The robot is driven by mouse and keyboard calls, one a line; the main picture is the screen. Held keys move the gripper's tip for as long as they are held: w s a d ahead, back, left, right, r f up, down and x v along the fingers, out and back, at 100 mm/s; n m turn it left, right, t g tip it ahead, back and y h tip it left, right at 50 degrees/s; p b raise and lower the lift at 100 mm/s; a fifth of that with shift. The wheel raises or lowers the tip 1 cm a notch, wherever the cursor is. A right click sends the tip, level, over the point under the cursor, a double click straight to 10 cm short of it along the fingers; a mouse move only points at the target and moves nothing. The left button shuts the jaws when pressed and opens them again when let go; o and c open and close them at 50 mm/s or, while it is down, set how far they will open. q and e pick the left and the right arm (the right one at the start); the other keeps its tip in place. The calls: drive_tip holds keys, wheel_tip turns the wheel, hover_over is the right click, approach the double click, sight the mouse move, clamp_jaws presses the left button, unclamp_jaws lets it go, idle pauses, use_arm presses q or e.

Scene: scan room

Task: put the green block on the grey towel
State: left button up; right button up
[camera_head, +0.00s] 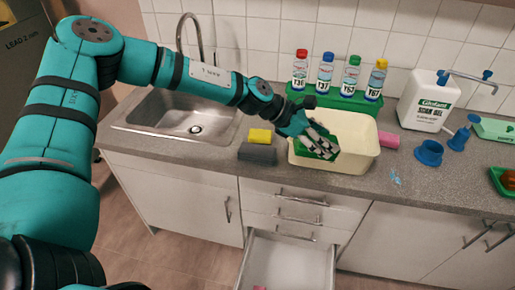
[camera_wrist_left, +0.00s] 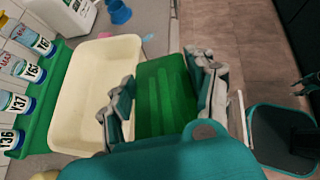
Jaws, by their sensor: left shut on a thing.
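The green block (camera_head: 309,151) is held in my left gripper (camera_head: 322,145), at the front side of the cream tub in the head view. In the left wrist view the block (camera_wrist_left: 165,97) lies between the two grey fingers, with one finger on each side. The block appears raised beside or over the tub's near rim; its exact height is hard to tell. A dark grey, folded-looking piece (camera_head: 257,154), which looks like the grey towel, lies on the counter left of the tub with nothing on top.
The cream tub (camera_head: 362,158) stands beside the gripper. A yellow sponge-like block (camera_head: 260,136) lies just behind the grey piece. Labelled bottles (camera_head: 325,72) stand in a green rack behind. The sink (camera_head: 185,115) is left; an open drawer (camera_head: 287,262) juts out below.

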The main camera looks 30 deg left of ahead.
use_arm(q)
drive_tip(key=w+a+n+t, duration=0.1)
drive_tip(key=a, duration=0.1)
drive_tip(key=w+a+n+t+y, duration=0.1)
drive_tip(key=w+a+n+t, duration=0.1)
drive_tip(key=w+a+n+t+y, duration=0.1)
drive_tip(key=w+a+n, duration=0.1)
drive_tip(key=a, duration=0.1)
drive_tip(key=shift+w+a+f+p, duration=0.1)
drive_tip(key=shift+p, duration=0.25)
drive_tip(key=n+t+y+p, duration=0.1)
drive_tip(key=n+t+y, duration=0.3)
drive_tip(key=n+y, duration=0.2)
hover_over(268, 149)
wheel_tip(268, 149, down, 4)
wheel_tip(268, 149, down, 6)
drive_tip(key=shift+w+a+r, duration=0.1)
wheel_tip(268, 149, down, 3)
drive_tip(key=shift+f, duration=0.45)
use_arm(e)
drive_tip(key=shift+a+r, duration=0.15)
drive_tip(key=shift+r, duration=0.4)
drive_tip(key=shift+a+r, duration=0.15)
drive_tip(key=shift+r, duration=0.4)
use_arm(q)
drive_tip(key=shift+f, duration=0.1)
drive_tip(key=o, duration=1.5)
drive_tip(key=shift+f, duration=0.1)
use_arm(e)
drive_tip(key=shift+f, duration=0.1)
